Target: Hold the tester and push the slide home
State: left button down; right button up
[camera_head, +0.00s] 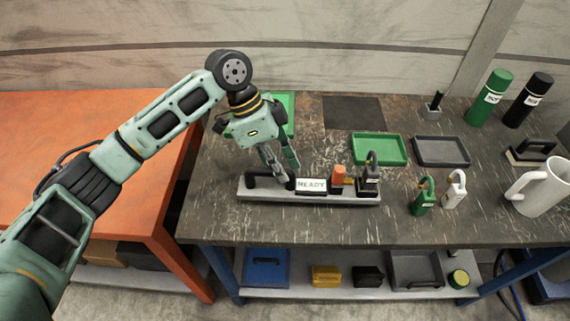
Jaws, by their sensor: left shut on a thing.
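The tester (310,198) is a long grey base lying along the front part of the dark table. It carries a black handle (262,180) at its left end, a white READY label (311,185) in the middle, and an upright orange piece (338,174) right of the label, perhaps the slide's knob. A black padlock (369,184) stands at its right end. My left gripper (287,174) reaches down from behind and is shut on the tester near the black handle's right end. The fingers hide part of the grip. My right gripper is not in view.
A green tray (379,149) and a grey tray (441,152) lie behind the tester. An orange table (130,185) adjoins on the left.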

aim_at(279, 184)
pick_arm(q)
jog(key=shift+w+a+f, duration=0.3)
jog(key=shift+a+f, duration=0.2)
jog(key=shift+a, duration=0.05)
jog(key=shift+w+a+f, duration=0.3)
jog(key=shift+a+f, duration=0.15)
jog(key=shift+a, duration=0.05)
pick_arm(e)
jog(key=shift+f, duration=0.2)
pick_arm(q)
jog(key=shift+f+b, duration=0.3)
jog(key=shift+f, duration=0.05)
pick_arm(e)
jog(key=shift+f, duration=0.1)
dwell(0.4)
pick_arm(q)
jog(key=shift+a+f, duration=0.1)
jog(key=shift+f, duration=0.1)
jog(key=shift+s, duration=0.1)
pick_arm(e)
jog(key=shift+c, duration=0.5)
